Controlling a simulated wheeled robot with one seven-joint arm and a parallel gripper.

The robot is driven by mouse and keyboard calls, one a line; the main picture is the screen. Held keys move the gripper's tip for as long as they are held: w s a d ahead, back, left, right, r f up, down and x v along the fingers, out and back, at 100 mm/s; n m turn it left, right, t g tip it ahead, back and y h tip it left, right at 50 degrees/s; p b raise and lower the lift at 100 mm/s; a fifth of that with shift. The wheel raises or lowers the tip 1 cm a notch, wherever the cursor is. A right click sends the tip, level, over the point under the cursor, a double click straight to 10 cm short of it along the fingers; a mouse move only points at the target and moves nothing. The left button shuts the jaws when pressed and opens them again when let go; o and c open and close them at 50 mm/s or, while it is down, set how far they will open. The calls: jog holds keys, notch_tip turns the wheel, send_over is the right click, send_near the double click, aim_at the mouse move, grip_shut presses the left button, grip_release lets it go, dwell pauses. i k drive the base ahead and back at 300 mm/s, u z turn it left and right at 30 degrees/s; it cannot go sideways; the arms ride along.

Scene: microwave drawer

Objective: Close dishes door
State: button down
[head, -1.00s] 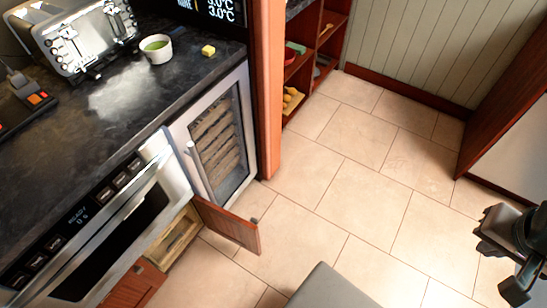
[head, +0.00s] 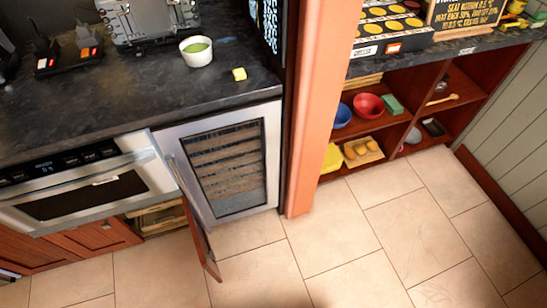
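A red-brown wooden cabinet door (head: 203,248) stands swung open in the head view, low down at centre left. It is seen nearly edge-on and juts out over the floor tiles. Left of it is the open cabinet (head: 160,220), with light-coloured contents that are too small and shaded to name. I cannot make out a handle on the open door. My gripper is not in view.
A microwave drawer (head: 85,190) sits above the cabinet, with a shut wooden door (head: 98,237) to its lower left. A glass-fronted cooler (head: 228,165) stands just right. An orange-brown post (head: 320,120) and open shelves (head: 372,128) follow. The tiled floor (head: 330,250) is clear.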

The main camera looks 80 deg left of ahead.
aim_at(207, 256)
jog(key=i, duration=0.7)
jog(key=u, duration=3.55)
jog(key=i, duration=0.35)
jog(key=u, duration=0.9)
